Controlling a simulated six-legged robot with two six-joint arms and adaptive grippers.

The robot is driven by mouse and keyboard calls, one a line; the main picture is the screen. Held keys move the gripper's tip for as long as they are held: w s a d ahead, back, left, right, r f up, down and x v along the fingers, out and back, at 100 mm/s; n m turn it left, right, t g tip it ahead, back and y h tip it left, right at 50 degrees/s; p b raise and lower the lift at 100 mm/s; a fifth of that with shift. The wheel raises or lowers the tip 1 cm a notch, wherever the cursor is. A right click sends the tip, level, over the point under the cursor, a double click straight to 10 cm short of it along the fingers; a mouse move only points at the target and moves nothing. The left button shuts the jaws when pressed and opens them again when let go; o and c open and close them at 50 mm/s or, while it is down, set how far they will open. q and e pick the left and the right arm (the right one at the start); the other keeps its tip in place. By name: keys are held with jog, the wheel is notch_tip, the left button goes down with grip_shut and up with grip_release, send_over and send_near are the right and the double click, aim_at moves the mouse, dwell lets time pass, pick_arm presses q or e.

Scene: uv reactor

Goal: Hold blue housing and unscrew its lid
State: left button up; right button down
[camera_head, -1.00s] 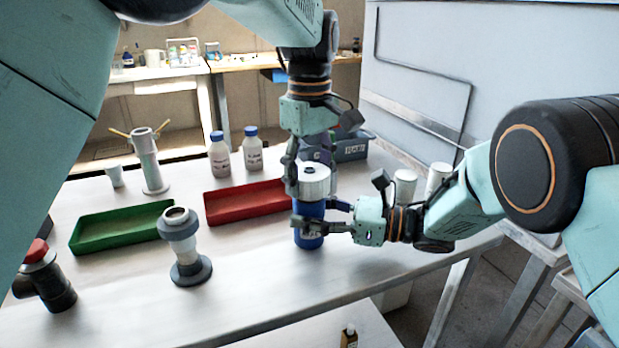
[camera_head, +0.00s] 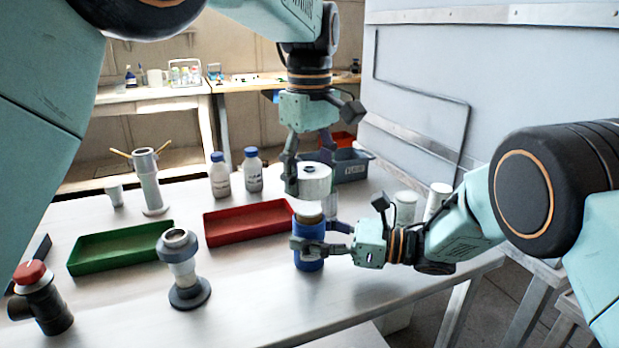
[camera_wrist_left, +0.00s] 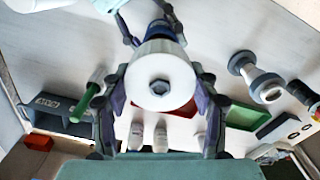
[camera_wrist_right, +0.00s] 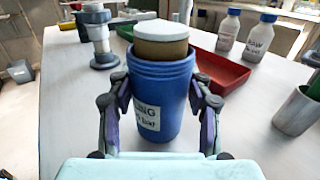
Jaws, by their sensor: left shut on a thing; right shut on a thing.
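The blue housing (camera_head: 309,255) stands upright on the table, with a lettered label on its side in the right wrist view (camera_wrist_right: 165,100). My right gripper (camera_head: 322,240) is shut around its body. A tan cylinder with a pale top (camera_wrist_right: 163,40) sticks up out of its open mouth. My left gripper (camera_head: 308,180) is shut on the lid from above. In the left wrist view the lid (camera_wrist_left: 160,60) covers most of the housing.
A red tray (camera_head: 248,222) and a green tray (camera_head: 120,248) lie left of the housing. White bottles (camera_head: 253,175) stand behind, and pale cylinders (camera_head: 438,200) stand behind my right arm.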

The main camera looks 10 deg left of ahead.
jog(key=shift+c, duration=2.4)
grip_release()
jog(key=shift+d, duration=0.1)
jog(key=d, duration=1.2)
jog(key=shift+s, duration=0.2)
